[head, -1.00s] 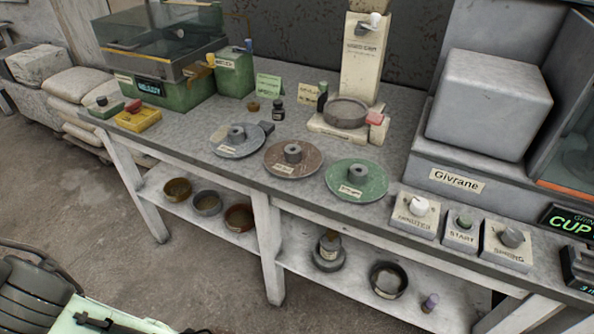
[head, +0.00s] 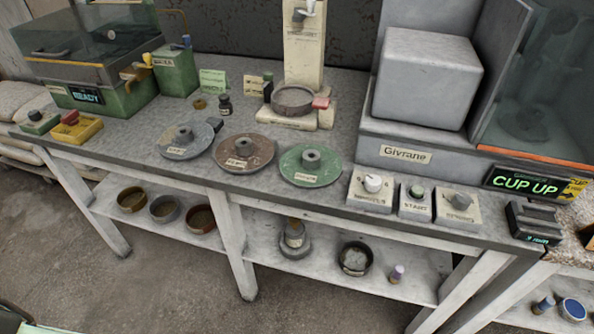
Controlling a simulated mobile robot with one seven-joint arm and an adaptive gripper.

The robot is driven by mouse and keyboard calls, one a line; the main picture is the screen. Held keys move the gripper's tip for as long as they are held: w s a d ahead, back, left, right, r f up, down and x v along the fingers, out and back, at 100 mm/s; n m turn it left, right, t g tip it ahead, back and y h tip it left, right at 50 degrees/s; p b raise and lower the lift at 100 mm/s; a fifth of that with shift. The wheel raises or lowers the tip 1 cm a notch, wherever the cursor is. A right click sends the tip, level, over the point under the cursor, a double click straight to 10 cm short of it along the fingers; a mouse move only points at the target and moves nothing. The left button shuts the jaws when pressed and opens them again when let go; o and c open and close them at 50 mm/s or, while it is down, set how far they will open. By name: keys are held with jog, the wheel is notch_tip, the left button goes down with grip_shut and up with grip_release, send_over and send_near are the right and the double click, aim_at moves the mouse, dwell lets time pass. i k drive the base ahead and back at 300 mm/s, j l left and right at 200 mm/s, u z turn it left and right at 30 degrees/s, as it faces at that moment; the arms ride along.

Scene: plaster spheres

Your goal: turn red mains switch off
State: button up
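A yellow box with a red switch (head: 70,117) on top sits at the left front of the bench, beside a green box with a black knob (head: 36,117). Its label is too small to read, and I cannot tell the switch's position. Another red part (head: 321,103) sticks out beside the round pan on the tall cream stand (head: 303,45). My gripper is not in view.
Three discs, grey (head: 187,140), brown (head: 243,153) and green (head: 310,165), lie along the bench (head: 340,130). A glass-lidded green machine (head: 92,65) reads READY. A grey machine (head: 405,150) stands right, near a CUP UP display (head: 524,183). Floor in front is clear.

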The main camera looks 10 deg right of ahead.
aim_at(71, 119)
jog(key=i+j+z, duration=0.25)
jog(key=i+j, duration=0.75)
jog(key=i, duration=0.05)
